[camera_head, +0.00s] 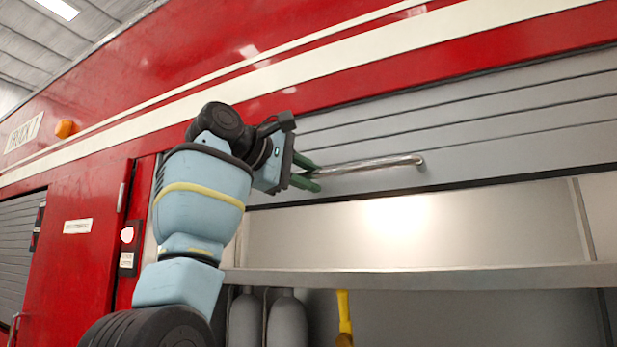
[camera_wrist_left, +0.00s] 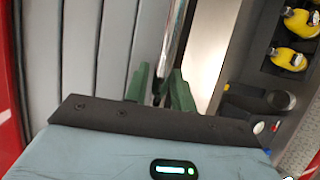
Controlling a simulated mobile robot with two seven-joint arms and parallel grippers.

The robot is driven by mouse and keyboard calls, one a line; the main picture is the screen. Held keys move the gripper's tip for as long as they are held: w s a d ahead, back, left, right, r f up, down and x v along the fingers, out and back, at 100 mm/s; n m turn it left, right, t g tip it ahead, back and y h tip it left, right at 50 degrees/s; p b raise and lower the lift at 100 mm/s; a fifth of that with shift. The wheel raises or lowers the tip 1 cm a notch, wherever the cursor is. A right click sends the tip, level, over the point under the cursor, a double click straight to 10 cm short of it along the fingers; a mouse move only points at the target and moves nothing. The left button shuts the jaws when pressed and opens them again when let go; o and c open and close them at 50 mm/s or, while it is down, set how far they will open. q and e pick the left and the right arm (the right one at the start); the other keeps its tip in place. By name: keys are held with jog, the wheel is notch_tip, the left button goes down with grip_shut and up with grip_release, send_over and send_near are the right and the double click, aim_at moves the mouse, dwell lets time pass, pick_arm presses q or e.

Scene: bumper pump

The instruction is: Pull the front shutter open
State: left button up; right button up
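The front shutter (camera_head: 470,125) is grey and slatted, and it is raised, with its dark lower edge above an open compartment. It also shows in the left wrist view (camera_wrist_left: 90,50). A metal bar handle (camera_head: 380,163) runs along its lower part. The bar also shows in the left wrist view (camera_wrist_left: 173,35), passing between the green fingers. My left gripper (camera_head: 312,176) has its fingers above and below the left end of the bar and looks closed around it. The fingers hide that end of the bar. My right gripper is in neither view.
Below the shutter, a grey shelf (camera_head: 420,280) crosses the compartment, with grey cylinders (camera_head: 287,320) and a yellow-handled tool (camera_head: 344,315) under it. Yellow items (camera_wrist_left: 290,58) sit in the compartment in the wrist view. A red door (camera_head: 75,265) is at left.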

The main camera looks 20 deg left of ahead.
pick_arm(q)
jog(key=shift+o, duration=1.1)
jog(key=v, duration=0.7)
jog(key=shift+s, duration=0.35)
jog(key=shift+a+r, duration=0.1)
jog(key=shift+a, duration=0.05)
